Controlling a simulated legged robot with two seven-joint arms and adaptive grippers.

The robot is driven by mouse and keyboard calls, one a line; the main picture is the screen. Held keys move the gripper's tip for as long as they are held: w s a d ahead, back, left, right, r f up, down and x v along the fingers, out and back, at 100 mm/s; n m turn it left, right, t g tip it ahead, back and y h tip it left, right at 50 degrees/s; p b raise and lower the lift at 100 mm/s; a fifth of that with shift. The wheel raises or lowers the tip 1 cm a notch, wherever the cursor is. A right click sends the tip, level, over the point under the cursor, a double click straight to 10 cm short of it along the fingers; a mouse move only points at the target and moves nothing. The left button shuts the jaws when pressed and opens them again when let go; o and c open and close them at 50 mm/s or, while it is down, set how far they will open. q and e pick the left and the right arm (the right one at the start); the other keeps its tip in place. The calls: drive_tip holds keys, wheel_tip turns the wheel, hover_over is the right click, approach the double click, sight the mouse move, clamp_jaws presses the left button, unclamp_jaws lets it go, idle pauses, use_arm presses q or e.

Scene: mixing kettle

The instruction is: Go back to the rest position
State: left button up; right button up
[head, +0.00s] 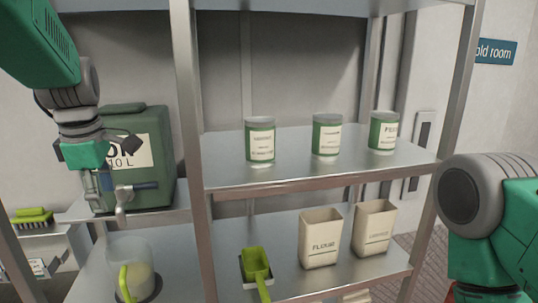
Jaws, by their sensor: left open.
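My left gripper (97,186) comes down from the upper left, in front of a green container (158,160) with a white label reading 10 L. Its fingers are open and point downward beside the container's tap (123,197), which has a blue handle. I cannot tell whether they touch the tap.
Several labelled green tins stand on the middle metal shelf (225,181). A metal post (187,110) rises right of the container. A green brush (32,216) lies at left.

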use_arm(q)
drive_tip(key=s+a+f+m+g, duration=0.1)
drive_tip(key=s+f+m, duration=0.2)
drive_tip(key=f, duration=0.6)
drive_tip(key=s+a+f+m+y, duration=0.1)
drive_tip(key=s+a+f+m, duration=0.2)
drive_tip(key=f, duration=0.7)
drive_tip(key=s+f+m+g, duration=0.1)
drive_tip(key=s+f+m, duration=0.25)
drive_tip(key=f, duration=0.55)
drive_tip(key=s+d+f+m+h, duration=0.15)
drive_tip(key=s+f+m, duration=0.3)
drive_tip(key=s, duration=0.45)
drive_tip(key=s+d+f+m, duration=0.3)
drive_tip(key=s+f, duration=0.2)
drive_tip(key=s, duration=0.3)
drive_tip(key=s+d+f+m+h, duration=0.15)
drive_tip(key=s+f+m, duration=0.25)
drive_tip(key=s, duration=0.5)
drive_tip(key=w+f+b, duration=0.2)
drive_tip(key=f+b, duration=0.7)
drive_tip(key=w+d+f+y+b, duration=0.1)
drive_tip(key=f+b, duration=0.8)
drive_tip(key=b, duration=0.1)
drive_tip(key=shift+w+f+m+t, duration=0.3)
drive_tip(key=shift+w+m, duration=0.05)
drive_tip(key=shift+m, duration=0.05)
use_arm(e)
wheel_tip(320, 180, down, 19)
drive_tip(key=shift+w, duration=0.2)
